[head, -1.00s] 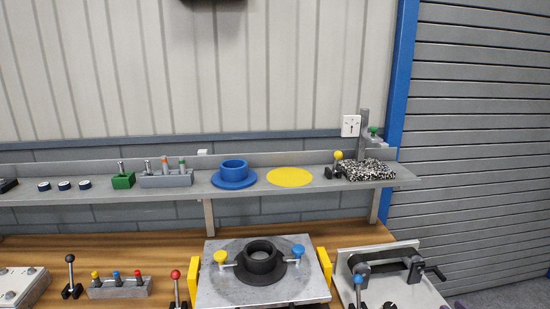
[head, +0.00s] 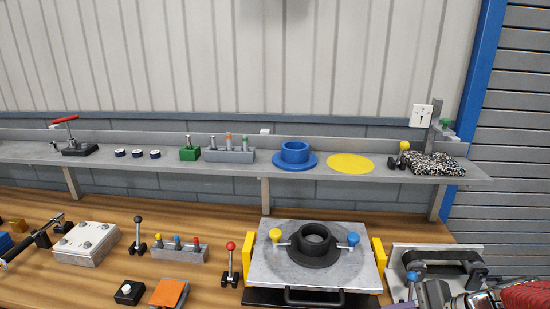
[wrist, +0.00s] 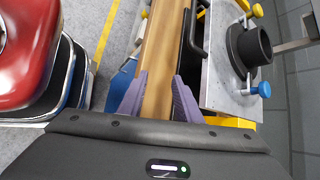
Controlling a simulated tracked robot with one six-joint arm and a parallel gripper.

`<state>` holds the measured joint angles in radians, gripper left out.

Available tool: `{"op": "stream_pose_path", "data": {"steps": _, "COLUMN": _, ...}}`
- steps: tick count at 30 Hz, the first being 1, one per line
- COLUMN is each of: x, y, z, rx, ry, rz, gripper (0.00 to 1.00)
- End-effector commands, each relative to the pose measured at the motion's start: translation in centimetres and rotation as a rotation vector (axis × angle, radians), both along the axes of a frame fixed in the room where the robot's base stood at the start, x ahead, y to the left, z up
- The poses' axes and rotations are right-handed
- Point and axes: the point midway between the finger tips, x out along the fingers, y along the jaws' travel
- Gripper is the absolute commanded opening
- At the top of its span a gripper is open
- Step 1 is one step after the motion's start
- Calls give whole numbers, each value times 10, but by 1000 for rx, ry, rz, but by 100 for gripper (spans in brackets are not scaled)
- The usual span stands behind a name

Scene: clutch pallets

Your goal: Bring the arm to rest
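My gripper (wrist: 160,77) shows in the wrist view with its two purple fingers apart and nothing held between them. The wooden bench's front edge (wrist: 163,40) shows beyond the gap; I cannot tell how far off it is. In the head view, parts of my red and grey arm show at the bottom right corner, and most of the arm is out of the picture.
A metal plate (head: 268,272) with a black flanged ring (head: 315,256) sits on the bench (head: 215,283); the ring also shows in the wrist view (wrist: 263,46). A shelf (head: 230,181) behind holds a blue flanged ring (head: 296,166), a yellow disc (head: 350,168) and smaller parts.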

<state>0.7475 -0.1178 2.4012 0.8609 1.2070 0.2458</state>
Motion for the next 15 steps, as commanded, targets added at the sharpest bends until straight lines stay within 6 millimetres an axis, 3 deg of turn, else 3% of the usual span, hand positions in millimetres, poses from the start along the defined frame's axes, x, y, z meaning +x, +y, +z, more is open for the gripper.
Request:
{"op": "stream_pose_path", "data": {"steps": 6, "x": -21, "y": 33, "z": 4, "rx": -248, "ry": -52, "rz": 271, "gripper": 31}}
{"op": "stream_pose_path", "data": {"steps": 15, "x": -44, "y": 54, "z": 16, "rx": -587, "ry": -172, "rz": 619, "gripper": 31}}
